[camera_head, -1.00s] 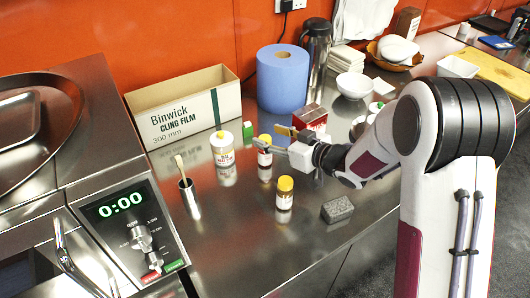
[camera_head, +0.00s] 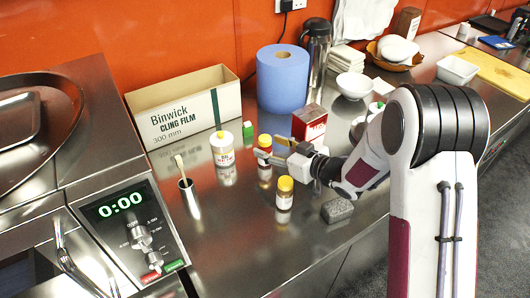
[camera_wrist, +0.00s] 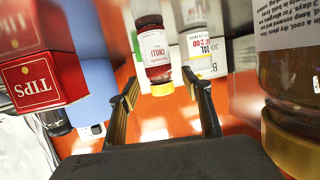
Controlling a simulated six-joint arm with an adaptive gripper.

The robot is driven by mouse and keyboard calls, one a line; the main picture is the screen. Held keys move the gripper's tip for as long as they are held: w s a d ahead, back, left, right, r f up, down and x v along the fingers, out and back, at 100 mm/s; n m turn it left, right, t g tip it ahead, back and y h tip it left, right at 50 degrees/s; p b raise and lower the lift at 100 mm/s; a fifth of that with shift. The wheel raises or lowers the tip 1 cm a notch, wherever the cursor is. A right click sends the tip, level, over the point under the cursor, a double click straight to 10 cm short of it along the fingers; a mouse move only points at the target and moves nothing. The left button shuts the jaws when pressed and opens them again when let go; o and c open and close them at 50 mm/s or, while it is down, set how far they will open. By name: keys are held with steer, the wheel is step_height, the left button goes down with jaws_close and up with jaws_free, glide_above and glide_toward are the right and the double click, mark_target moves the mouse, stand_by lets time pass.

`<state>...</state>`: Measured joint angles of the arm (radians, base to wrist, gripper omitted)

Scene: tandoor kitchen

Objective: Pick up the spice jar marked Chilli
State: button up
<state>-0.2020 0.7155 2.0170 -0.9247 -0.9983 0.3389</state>
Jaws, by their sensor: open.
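The Chilli jar (camera_wrist: 156,58) shows upside down in the wrist view, with dark red contents, a white label reading CHILLI and a yellow lid. It lines up between the two fingertips of my open gripper (camera_wrist: 160,80); I cannot tell whether it is between them or just beyond. In the head view my gripper (camera_head: 271,148) is low over the counter, its fingers pointing left at a small jar (camera_head: 265,172) that one finger partly hides. That jar appears to be the Chilli one.
A yellow-lidded jar (camera_head: 284,193) stands close in front of my gripper. A dark grey block (camera_head: 337,210) and a metal cup with a brush (camera_head: 190,198) are nearby on the steel counter (camera_head: 235,235).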

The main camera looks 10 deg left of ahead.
mark_target(270, 150)
steer(key=shift+f, duration=0.6)
steer(key=shift+w+a+f, duration=0.1)
steer(key=shift+a+f, duration=0.1)
steer(key=shift+f, duration=0.1)
steer(key=shift+x, duration=1.25)
steer(key=shift+c, duration=0.3)
steer(key=shift+r, duration=0.1)
steer(key=c, duration=1.2)
